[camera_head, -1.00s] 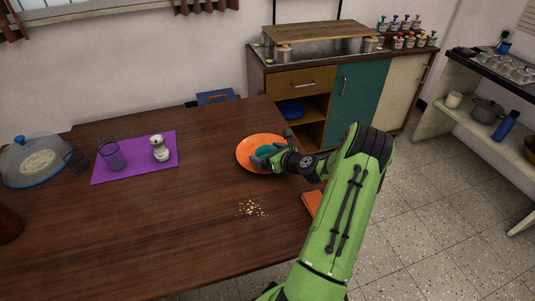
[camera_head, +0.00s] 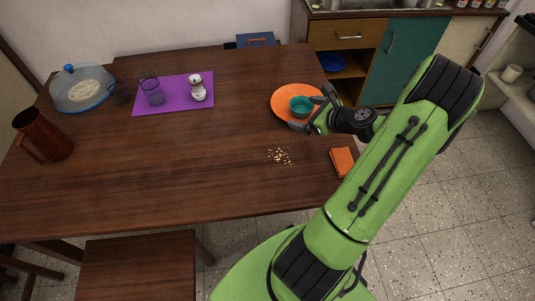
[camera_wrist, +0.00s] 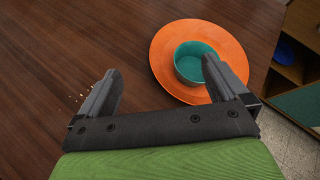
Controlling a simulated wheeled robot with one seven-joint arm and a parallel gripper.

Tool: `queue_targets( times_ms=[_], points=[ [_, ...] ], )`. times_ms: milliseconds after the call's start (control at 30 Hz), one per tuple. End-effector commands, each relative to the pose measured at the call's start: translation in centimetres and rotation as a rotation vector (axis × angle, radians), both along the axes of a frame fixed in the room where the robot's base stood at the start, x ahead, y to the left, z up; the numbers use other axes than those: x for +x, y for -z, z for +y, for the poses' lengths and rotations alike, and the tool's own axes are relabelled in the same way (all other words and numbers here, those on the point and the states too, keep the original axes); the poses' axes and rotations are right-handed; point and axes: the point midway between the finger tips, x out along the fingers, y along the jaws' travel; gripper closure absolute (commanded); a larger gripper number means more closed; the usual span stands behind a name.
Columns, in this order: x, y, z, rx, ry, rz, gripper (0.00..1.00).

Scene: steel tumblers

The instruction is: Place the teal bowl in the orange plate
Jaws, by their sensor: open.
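The teal bowl (camera_head: 301,106) sits upright on the orange plate (camera_head: 283,92), inside its rim, near the table's right edge. My gripper (camera_head: 311,112) is open at the near right side of the plate. In the wrist view its fingers (camera_wrist: 163,85) are wide apart with nothing held between them. The right finger overlaps the bowl's near right edge in that view; I cannot tell whether they touch.
Crumbs (camera_head: 281,156) and an orange folded cloth (camera_head: 342,161) lie near the plate. A purple mat (camera_head: 174,101) holds a glass (camera_head: 152,91) and a shaker (camera_head: 197,87). A domed dish (camera_head: 82,88) and a brown jug (camera_head: 43,136) stand at left. The table's middle is clear.

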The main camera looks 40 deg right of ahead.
Motion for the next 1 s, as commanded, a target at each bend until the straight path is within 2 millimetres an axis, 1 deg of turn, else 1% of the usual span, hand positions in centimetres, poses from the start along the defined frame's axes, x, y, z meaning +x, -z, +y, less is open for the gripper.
queue_targets(
  times_ms=[33, 67, 100, 167, 200, 233, 300, 367, 400, 467, 500, 567, 600, 633, 700, 800, 900, 1000],
  points=[
    [1.5, -1.6, 3.3, -0.142, -0.163, 0.051, 0.0],
    [2.0, -2.3, 5.1, -0.231, -0.266, 0.085, 0.0],
    [2.4, -3.1, 7.6, -0.348, -0.399, 0.123, 0.0],
    [2.4, -4.5, 11.0, -0.52, -0.589, 0.172, 0.0],
    [2.2, -5.4, 13.1, -0.633, -0.713, 0.198, 0.0],
    [1.9, -6.1, 14.6, -0.716, -0.803, 0.214, 0.0],
    [0.8, -7.8, 18.0, -0.908, -1.006, 0.239, 0.0],
    [-0.5, -9.3, 20.6, -1.067, -1.169, 0.251, 0.0],
    [-1.6, -10.3, 22.2, -1.17, -1.271, 0.251, 0.0],
    [-3.5, -11.7, 24.2, -1.319, -1.415, 0.247, 0.0],
    [-4.9, -12.6, 25.5, -1.416, -1.507, 0.239, 0.0],
    [-7.1, -13.8, 27.0, -1.555, -1.634, 0.217, 0.0],
    [-8.7, -14.5, 27.8, -1.642, -1.711, 0.197, 0.0],
    [-9.9, -15.0, 28.3, -1.702, -1.765, 0.179, 0.0],
    [-12.4, -15.7, 29.0, -1.821, -1.869, 0.135, 0.0],
    [-14.8, -16.1, 29.4, -1.93, -1.966, 0.08, 0.0],
    [-15.9, -16.1, 29.4, -1.974, -2.01, 0.053, 0.0],
    [-16.0, -16.1, 29.4, -1.98, -2.019, 0.05, 0.0]
  ],
)
